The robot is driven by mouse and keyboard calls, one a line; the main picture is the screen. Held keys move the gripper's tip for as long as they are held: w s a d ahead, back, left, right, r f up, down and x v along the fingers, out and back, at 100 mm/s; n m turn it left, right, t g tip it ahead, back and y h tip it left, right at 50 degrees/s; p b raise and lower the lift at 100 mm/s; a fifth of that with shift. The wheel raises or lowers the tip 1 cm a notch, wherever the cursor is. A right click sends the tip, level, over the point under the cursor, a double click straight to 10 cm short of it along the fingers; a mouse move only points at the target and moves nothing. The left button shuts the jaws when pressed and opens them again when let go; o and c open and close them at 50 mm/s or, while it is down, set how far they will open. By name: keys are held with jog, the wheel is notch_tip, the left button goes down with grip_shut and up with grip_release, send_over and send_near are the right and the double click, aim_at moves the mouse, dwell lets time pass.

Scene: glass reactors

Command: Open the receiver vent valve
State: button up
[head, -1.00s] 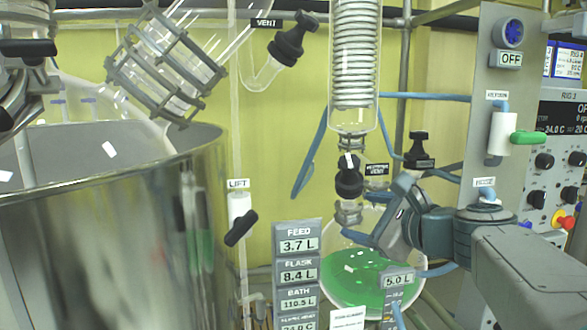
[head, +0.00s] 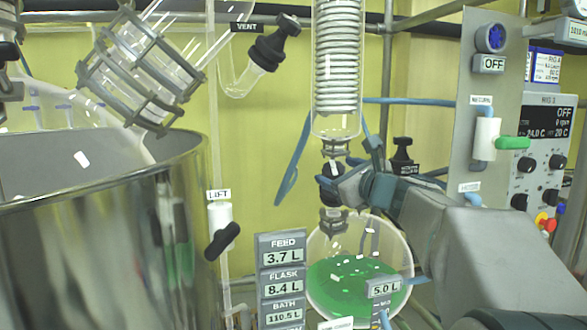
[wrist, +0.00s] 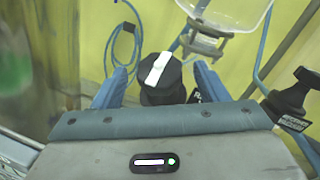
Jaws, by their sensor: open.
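A black valve knob with a white stripe (head: 329,190) sits below the coiled glass condenser, above the round receiver flask (head: 398,245) with green liquid. In the head view my gripper (head: 352,170) reaches it from the right and partly covers it. In the wrist view the knob (wrist: 160,82) stands between the two blue fingers of my gripper (wrist: 161,74). The jaws are open, with a gap on each side of the knob. The label beside this knob is mostly hidden by a finger. The white stripe is slightly tilted in the wrist view.
A second black knob (head: 403,157) stands close to the right, behind my arm; it also shows at the right of the wrist view (wrist: 294,92). A steel bath (head: 100,240) fills the left. Blue hoses hang nearby. A grey valve panel (head: 478,120) stands at the right.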

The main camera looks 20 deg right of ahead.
jog(key=shift+w+a, duration=0.2)
jog(key=shift+w, duration=0.8)
jog(key=c, duration=1)
jog(key=shift+r+n+y+p, duration=0.1)
jog(key=shift+n+y+p, duration=0.2)
jog(key=shift+n+p, duration=0.15)
